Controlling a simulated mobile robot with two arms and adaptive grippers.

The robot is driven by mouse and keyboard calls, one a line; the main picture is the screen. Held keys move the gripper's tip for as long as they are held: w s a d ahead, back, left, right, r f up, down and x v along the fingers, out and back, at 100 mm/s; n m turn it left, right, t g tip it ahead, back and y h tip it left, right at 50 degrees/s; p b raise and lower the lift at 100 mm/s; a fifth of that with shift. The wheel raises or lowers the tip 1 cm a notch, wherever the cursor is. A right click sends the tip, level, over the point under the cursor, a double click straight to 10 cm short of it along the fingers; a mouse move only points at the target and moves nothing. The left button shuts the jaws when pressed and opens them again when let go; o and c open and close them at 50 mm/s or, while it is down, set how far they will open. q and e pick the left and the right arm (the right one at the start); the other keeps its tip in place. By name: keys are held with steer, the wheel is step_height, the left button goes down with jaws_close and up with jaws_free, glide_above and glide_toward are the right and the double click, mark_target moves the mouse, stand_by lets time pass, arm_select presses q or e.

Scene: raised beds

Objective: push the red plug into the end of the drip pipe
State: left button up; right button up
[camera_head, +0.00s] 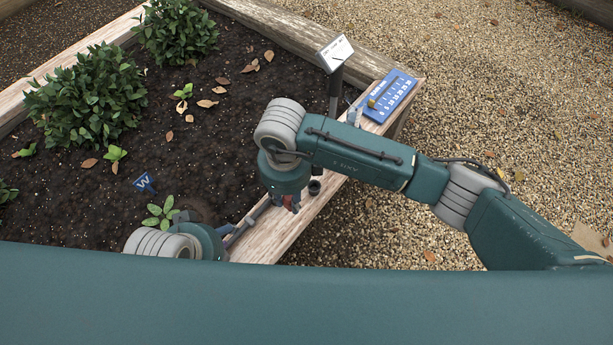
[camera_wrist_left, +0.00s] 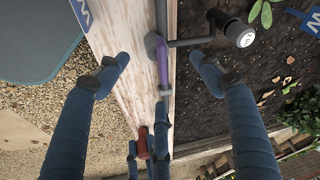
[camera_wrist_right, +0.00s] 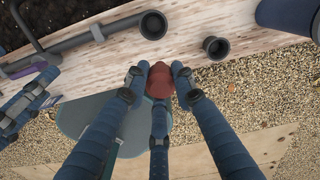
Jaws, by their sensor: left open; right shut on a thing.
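The red plug (camera_wrist_right: 160,82) is held between the fingers of my right gripper (camera_wrist_right: 158,73); the plug (camera_wrist_left: 143,142) also shows in the left wrist view. The dark drip pipe (camera_wrist_right: 82,42) runs along the plank, its round open end above and apart from the plug in the right wrist view. In the left wrist view, my left gripper (camera_wrist_left: 161,62) is open, with its fingers apart on either side of the pipe's purple section (camera_wrist_left: 162,62). In the head view the plug (camera_head: 288,202) is small beneath my right wrist, and the left fingers are mostly hidden.
A small black cup-like fitting (camera_wrist_right: 215,47) stands on the wooden plank (camera_wrist_right: 262,38), right of the pipe end. A blue board (camera_head: 390,95) and a signpost (camera_head: 335,62) are farther along. Soil with plants lies on one side, gravel on the other.

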mark_target(227, 249)
arm_select(q)
steer(key=shift+s+x, duration=0.2)
steer(key=shift+x, duration=1)
steer(key=shift+w, duration=0.4)
steer(key=shift+d+f+p, duration=0.1)
steer(key=shift+f+p, duration=0.4)
steer(key=shift+f, duration=0.45)
steer(key=shift+w+a+f, duration=0.2)
steer(key=shift+a+f, duration=0.15)
steer(key=shift+f, duration=0.2)
steer(key=shift+o, duration=0.4)
steer(key=shift+d+f+p, duration=0.1)
steer(key=shift+f+p, duration=0.1)
steer(key=shift+p, duration=0.15)
steer(key=o, duration=0.4)
steer(key=shift+f, duration=0.5)
steer(key=shift+c, duration=0.2)
steer(key=shift+w+f+p, duration=0.2)
steer(key=shift+f+p, duration=0.1)
steer(key=shift+f, duration=0.2)
arm_select(e)
steer(key=s+a+r, duration=0.3)
steer(key=s+a, duration=0.2)
steer(key=s, duration=0.2)
steer(key=shift+s+r, duration=0.25)
